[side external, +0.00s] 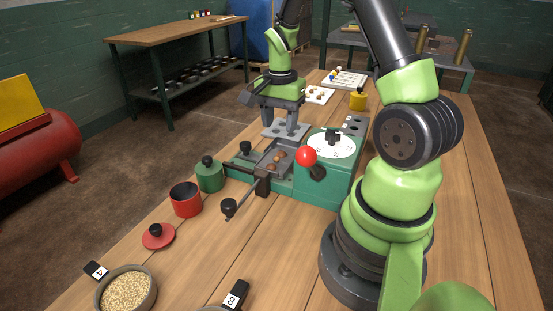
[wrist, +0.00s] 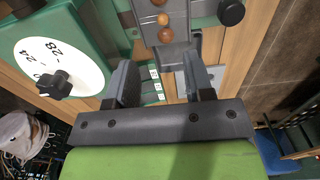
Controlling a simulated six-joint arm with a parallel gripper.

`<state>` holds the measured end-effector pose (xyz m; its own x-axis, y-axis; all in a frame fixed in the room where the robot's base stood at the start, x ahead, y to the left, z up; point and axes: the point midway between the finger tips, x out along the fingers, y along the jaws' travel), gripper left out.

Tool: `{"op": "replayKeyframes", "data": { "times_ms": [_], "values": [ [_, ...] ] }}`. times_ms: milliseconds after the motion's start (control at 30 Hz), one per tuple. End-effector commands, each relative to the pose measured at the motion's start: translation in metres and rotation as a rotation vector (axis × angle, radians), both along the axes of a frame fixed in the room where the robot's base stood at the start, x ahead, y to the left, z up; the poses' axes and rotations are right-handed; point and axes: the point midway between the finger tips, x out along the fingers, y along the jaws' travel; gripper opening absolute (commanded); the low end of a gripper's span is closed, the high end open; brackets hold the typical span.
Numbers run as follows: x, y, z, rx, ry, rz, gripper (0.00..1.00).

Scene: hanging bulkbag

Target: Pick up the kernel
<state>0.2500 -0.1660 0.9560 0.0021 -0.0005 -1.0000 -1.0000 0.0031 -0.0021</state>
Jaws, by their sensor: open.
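My gripper (side external: 288,130) is open, pointing down over the green device's grey parts. Its two fingers also show apart in the wrist view (wrist: 160,78), with nothing clearly held between them. Brown round pieces (side external: 276,160) lie in a grey trough (side external: 262,169) just in front of the gripper. They also show in the wrist view (wrist: 165,34), beyond the fingertips. A grey bowl of pale kernels (side external: 127,290) stands at the front left, far from my gripper. I cannot tell which single piece is the kernel.
The green device (side external: 325,180) carries a white dial (side external: 331,146) and a red knob (side external: 306,156). A red cup (side external: 185,200), its red lid (side external: 158,236) and a green canister (side external: 209,175) stand left. A white tray of small pieces (side external: 319,95) lies behind.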

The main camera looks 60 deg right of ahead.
Motion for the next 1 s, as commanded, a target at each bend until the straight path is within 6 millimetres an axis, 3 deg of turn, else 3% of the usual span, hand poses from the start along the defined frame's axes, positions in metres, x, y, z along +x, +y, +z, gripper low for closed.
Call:
{"op": "replayKeyframes", "data": {
  "times_ms": [100, 367, 600, 933, 1000],
  "values": [
    [-0.001, 0.001, -0.02, 0.003, 0.004, 0.001, 0.48],
    [0.001, 0.003, -0.043, 0.003, 0.003, 0.003, 0.48],
    [0.005, 0.006, -0.078, 0.003, 0.002, 0.004, 0.48],
    [0.005, 0.006, -0.087, 0.001, -0.002, 0.003, 0.48],
    [0.005, 0.006, -0.087, 0.001, -0.002, 0.003, 0.34]
  ]
}}
